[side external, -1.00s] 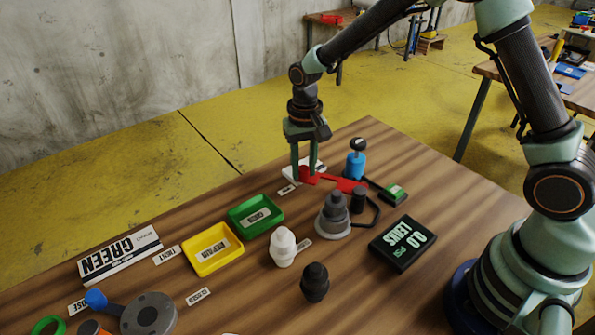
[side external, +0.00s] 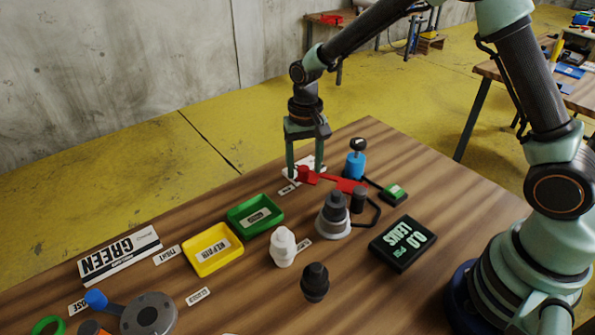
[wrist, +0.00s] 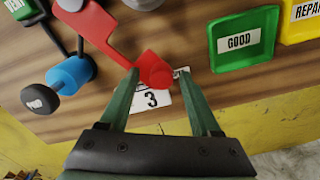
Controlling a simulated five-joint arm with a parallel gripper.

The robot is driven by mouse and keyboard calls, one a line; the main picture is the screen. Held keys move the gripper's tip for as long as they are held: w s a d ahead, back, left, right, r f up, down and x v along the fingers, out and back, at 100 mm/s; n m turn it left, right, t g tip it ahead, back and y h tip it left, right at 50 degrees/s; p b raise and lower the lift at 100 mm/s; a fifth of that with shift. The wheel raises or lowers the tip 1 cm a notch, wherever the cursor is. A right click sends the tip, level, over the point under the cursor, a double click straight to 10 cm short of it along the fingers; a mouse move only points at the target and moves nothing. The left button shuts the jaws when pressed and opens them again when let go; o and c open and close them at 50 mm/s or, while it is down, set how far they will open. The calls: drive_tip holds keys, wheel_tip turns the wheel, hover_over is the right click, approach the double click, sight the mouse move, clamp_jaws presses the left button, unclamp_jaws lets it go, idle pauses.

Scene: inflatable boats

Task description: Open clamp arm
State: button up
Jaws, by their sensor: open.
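The red clamp arm (side external: 340,182) lies flat over the table and ends in a red knob (side external: 306,175). In the wrist view the clamp arm (wrist: 92,25) runs from the top left to its knob (wrist: 153,70). My gripper (side external: 306,172) is open, with its fingers apart around the knob. In the wrist view my gripper (wrist: 160,76) has the knob between its fingertips, nearer the left finger; I cannot tell whether they touch. The clamp arm's other end is by the grey stepped fitting (side external: 334,212).
A blue cylinder with a black knob (side external: 355,162) stands close to the right of my gripper. Green (side external: 255,215) and yellow trays (side external: 212,250) lie to the left. A white card marked 3 (wrist: 150,100) lies under the fingers.

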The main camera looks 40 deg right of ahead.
wheel_tip(320, 180, up, 12)
idle(0.5)
drive_tip(key=s+d+r+n+t, duration=0.2)
drive_tip(key=s+d+r, duration=0.1)
drive_tip(key=s, duration=0.5)
drive_tip(key=s+d+r+n+t, duration=0.2)
drive_tip(key=s+d+r+t, duration=0.1)
drive_tip(key=s, duration=0.4)
drive_tip(key=shift+s+d+r+n+t, duration=0.3)
drive_tip(key=shift+s+d+r, duration=0.1)
